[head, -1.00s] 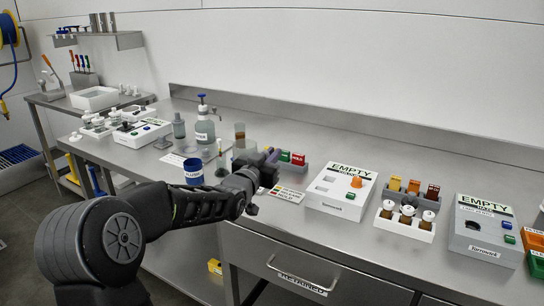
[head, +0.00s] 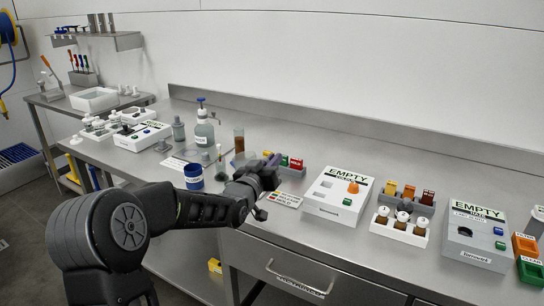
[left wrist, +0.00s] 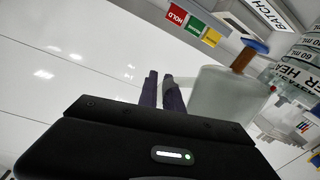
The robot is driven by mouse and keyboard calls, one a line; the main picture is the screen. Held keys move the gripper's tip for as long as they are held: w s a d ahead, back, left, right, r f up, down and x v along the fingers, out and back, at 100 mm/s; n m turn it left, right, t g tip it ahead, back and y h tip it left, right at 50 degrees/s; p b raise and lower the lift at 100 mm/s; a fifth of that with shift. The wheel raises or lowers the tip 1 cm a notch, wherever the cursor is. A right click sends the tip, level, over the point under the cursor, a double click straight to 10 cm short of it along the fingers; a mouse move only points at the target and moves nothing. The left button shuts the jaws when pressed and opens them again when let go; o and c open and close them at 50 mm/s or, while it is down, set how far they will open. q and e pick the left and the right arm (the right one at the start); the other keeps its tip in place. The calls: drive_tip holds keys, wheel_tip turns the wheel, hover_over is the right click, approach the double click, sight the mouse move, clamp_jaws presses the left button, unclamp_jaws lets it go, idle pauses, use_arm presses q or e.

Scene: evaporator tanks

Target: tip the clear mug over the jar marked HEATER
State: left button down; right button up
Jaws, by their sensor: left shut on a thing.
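My left gripper (head: 270,160) is over the bench, with its dark purple fingers (left wrist: 162,92) closed at the handle side of the clear mug (left wrist: 222,98). The mug looks translucent grey in the left wrist view. In the head view it is mostly hidden behind my gripper, and I cannot tell its tilt or contents. A clear jar (left wrist: 296,72) with graduations and a label partly reading HEA stands at the right edge of the left wrist view, beside and apart from the mug. I cannot surely match it in the head view. My right gripper is not in view.
A blue cup (head: 194,177) and a pump bottle (head: 204,132) stand left of my gripper. A brown-filled tube (head: 239,140) stands behind it. The white EMPTY box (head: 338,195), a vial rack (head: 400,226) and a grey EMPTY box (head: 474,235) are to the right. The back strip is clear.

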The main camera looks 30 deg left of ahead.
use_arm(q)
drive_tip(key=f+n+p, duration=0.1)
drive_tip(key=n+p, duration=0.2)
drive_tip(key=shift+f, duration=0.4)
drive_tip(key=shift+f, duration=0.1)
drive_tip(key=shift+b, duration=0.55)
drive_tip(key=shift+n, duration=0.3)
idle(0.3)
drive_tip(key=shift+a+r+n+b, duration=0.1)
drive_tip(key=shift+r+n+b, duration=0.45)
drive_tip(key=shift+b, duration=1.55)
idle(3.9)
